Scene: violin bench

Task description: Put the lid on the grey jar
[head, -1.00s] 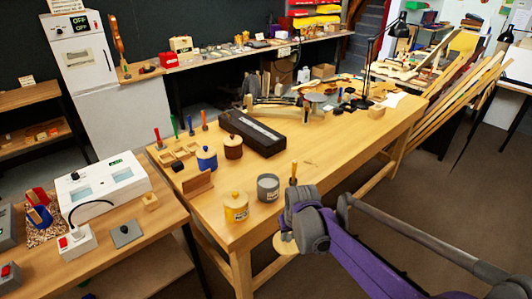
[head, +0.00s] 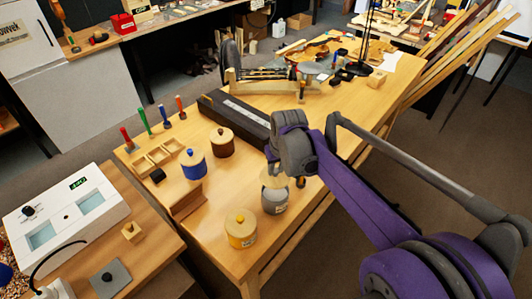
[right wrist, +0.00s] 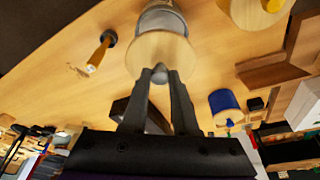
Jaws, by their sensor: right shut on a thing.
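The grey jar (head: 275,203) stands upright near the front edge of the wooden bench. My right gripper (head: 270,172) is over it, pointing down. In the right wrist view the right gripper (right wrist: 160,78) is shut on the grey knob of a pale round wooden lid (right wrist: 150,52). The lid (head: 271,180) also shows over the jar's mouth in the head view. The grey jar (right wrist: 163,18) shows partly behind the lid. I cannot tell whether lid and jar touch. My left gripper is not in view.
A yellow lidded jar (head: 240,230), a blue one (head: 192,163) and a brown one (head: 221,143) stand nearby. A wooden-handled tool (right wrist: 101,50) is close to the grey jar. A long dark case (head: 236,121) lies behind. The bench between the jars is clear.

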